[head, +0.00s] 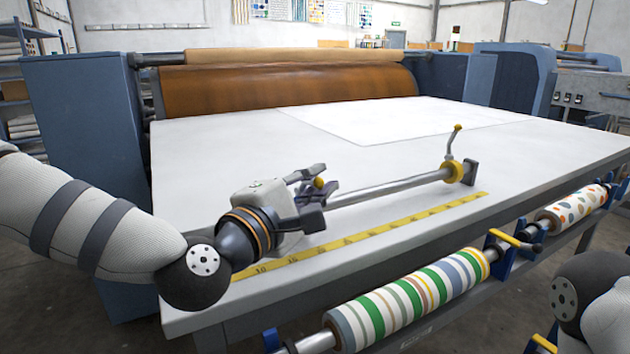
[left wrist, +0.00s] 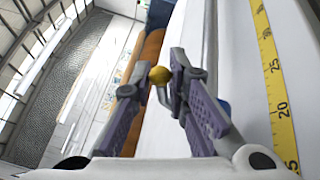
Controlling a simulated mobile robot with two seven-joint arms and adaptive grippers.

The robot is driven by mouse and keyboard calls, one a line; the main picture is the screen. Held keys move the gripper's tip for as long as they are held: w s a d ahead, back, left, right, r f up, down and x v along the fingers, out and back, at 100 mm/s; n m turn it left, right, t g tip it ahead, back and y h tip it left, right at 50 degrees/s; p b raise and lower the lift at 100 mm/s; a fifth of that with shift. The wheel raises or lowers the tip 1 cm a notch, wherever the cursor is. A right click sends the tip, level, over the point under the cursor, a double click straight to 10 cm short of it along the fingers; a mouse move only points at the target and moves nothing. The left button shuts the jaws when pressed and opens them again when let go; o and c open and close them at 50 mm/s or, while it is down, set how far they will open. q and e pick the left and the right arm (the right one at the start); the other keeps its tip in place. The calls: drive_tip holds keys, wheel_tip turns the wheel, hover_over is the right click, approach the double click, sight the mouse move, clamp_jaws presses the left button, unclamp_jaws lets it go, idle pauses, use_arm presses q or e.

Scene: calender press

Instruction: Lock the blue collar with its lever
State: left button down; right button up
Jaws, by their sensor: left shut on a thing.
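My left gripper (head: 323,180) is above the near left of the table, at the left end of the steel bar (head: 390,188). It is shut on the lever, whose yellow knob (head: 319,183) shows between its fingers. The knob also shows between the fingertips in the left wrist view (left wrist: 160,75). A bit of the blue collar (left wrist: 225,107) shows beside the right finger in the left wrist view. In the head view the gripper hides it. Whether the collar is locked cannot be told. My right gripper is out of view.
A yellow collar (head: 453,172) with an upright, yellow-knobbed lever sits near the bar's far end. A yellow measuring tape (head: 400,223) lies along the table's (head: 240,135) front. A striped fabric roll (head: 410,300) and a spotted roll (head: 572,207) hang below the front edge.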

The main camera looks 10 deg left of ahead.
use_arm(q)
drive_tip(key=shift+d+f+m, duration=0.1)
drive_tip(key=shift+f+m, duration=0.4)
drive_tip(key=shift+f, duration=0.1)
drive_tip(key=f+m, duration=0.1)
drive_tip(key=f+m+t+h, duration=0.1)
drive_tip(key=shift+s+d+m+b, duration=0.15)
drive_tip(key=shift+s+m+b, duration=0.15)
drive_tip(key=shift+b, duration=0.1)
drive_tip(key=shift+f+m+t+h, duration=0.1)
drive_tip(key=shift+m+t+h, duration=0.2)
drive_tip(key=shift+m+h, duration=0.35)
drive_tip(key=shift+s, duration=0.1)
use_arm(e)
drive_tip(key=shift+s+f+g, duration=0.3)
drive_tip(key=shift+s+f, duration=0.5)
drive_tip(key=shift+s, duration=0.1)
use_arm(q)
drive_tip(key=c, duration=1.7)
unclamp_jaws()
drive_tip(key=shift+d, duration=0.1)
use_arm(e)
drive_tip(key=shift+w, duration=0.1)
use_arm(q)
drive_tip(key=v, duration=0.7)
drive_tip(key=shift+s+a, duration=0.2)
drive_tip(key=shift+s, duration=0.2)
